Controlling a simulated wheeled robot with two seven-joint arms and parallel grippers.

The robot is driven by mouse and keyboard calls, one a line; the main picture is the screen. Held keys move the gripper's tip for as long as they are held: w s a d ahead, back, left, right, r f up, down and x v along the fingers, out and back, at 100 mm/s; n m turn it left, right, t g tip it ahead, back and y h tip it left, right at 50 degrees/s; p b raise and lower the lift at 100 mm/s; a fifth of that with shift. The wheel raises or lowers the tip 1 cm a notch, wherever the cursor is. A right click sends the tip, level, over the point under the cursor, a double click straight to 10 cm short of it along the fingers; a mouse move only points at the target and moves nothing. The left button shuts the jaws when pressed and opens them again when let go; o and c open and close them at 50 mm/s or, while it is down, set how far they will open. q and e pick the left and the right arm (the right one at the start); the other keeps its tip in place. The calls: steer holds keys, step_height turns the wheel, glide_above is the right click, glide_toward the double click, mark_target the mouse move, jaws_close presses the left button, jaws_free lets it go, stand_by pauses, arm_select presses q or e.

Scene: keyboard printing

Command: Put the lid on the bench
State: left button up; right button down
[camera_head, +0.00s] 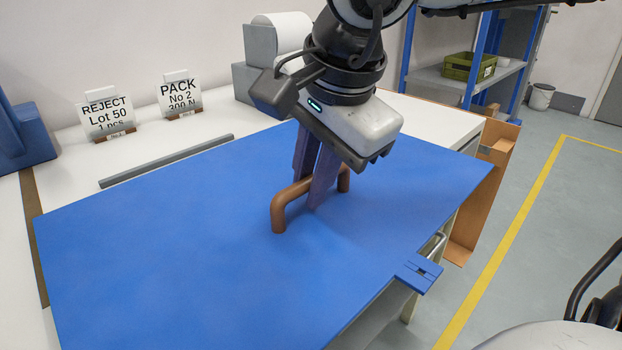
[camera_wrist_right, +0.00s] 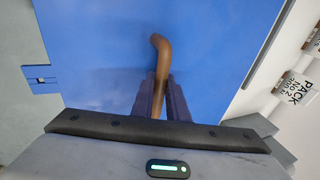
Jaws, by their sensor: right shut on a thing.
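The lid (camera_head: 180,250) is a large flat blue panel with a brown bar handle (camera_head: 279,212) standing up from it. It spreads over the white bench (camera_head: 75,160) and reaches past the bench's front edge. Whether it rests on the bench top or hangs just above it, I cannot tell. My right gripper (camera_head: 313,192) comes from above and is shut on the handle. In the right wrist view the handle (camera_wrist_right: 160,52) passes between the two dark fingers (camera_wrist_right: 160,97), with the blue lid (camera_wrist_right: 105,40) behind. My left gripper is not in view.
A REJECT sign (camera_head: 106,113) and a PACK sign (camera_head: 180,100) stand at the back. A grey bar (camera_head: 165,161) lies behind the lid. A grey printer with a white roll (camera_head: 283,35) is behind my arm. A blue latch piece (camera_head: 418,272) juts at the front right.

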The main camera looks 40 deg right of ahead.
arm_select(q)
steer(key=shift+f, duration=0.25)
arm_select(e)
steer(key=shift+f, duration=0.2)
steer(key=c, duration=1.7)
jaws_free()
